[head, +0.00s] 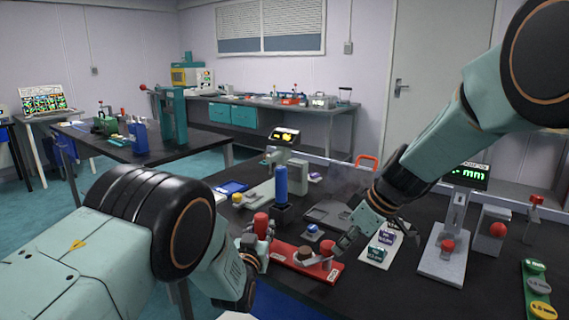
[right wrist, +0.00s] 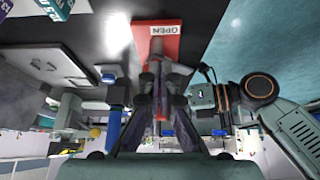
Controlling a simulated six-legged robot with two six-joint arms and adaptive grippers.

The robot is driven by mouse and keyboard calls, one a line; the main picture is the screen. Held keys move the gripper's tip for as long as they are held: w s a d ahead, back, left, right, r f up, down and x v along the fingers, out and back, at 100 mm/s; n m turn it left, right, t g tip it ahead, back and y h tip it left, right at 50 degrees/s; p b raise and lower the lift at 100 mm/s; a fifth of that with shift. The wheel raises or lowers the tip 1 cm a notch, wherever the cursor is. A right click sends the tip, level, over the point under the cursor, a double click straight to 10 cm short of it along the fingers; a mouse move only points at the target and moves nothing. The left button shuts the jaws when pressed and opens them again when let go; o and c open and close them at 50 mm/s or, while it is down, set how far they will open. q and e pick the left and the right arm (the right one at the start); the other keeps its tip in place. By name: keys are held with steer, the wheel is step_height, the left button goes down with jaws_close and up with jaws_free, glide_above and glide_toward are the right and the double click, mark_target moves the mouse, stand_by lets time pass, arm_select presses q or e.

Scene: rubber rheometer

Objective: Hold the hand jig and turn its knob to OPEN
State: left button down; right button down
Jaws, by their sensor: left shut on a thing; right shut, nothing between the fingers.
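The hand jig is a red plate (head: 290,262) on the dark bench, with a white label at its right end. In the right wrist view its red end (right wrist: 172,45) carries a label reading OPEN. A red upright grip (head: 261,223) stands at its left end, and my left gripper (head: 257,246) is shut around it. A brown round part (head: 305,254) sits mid-plate and a red knob (head: 327,251) is near the right end. My right gripper (head: 345,240) is shut and empty, its fingertips close to the knob; contact is unclear. It also shows in the right wrist view (right wrist: 160,68).
A blue cylinder on a dark stand (head: 281,182) rises behind the jig. A white card with labelled blocks (head: 380,245) lies to its right, then grey stands with red balls (head: 447,246). A green strip with discs (head: 537,290) lies at far right.

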steer(key=shift+w+d, duration=0.1)
steer(key=shift+w, duration=0.15)
stand_by(0.4)
steer(key=shift+w+d, duration=0.2)
steer(key=shift+w, duration=0.05)
steer(key=shift+f, duration=0.1)
stand_by(0.3)
steer(key=shift+d, duration=0.2)
steer(key=shift+s+d, duration=0.1)
steer(key=shift+d, duration=0.05)
step_height(320, 180, up, 6)
stand_by(0.6)
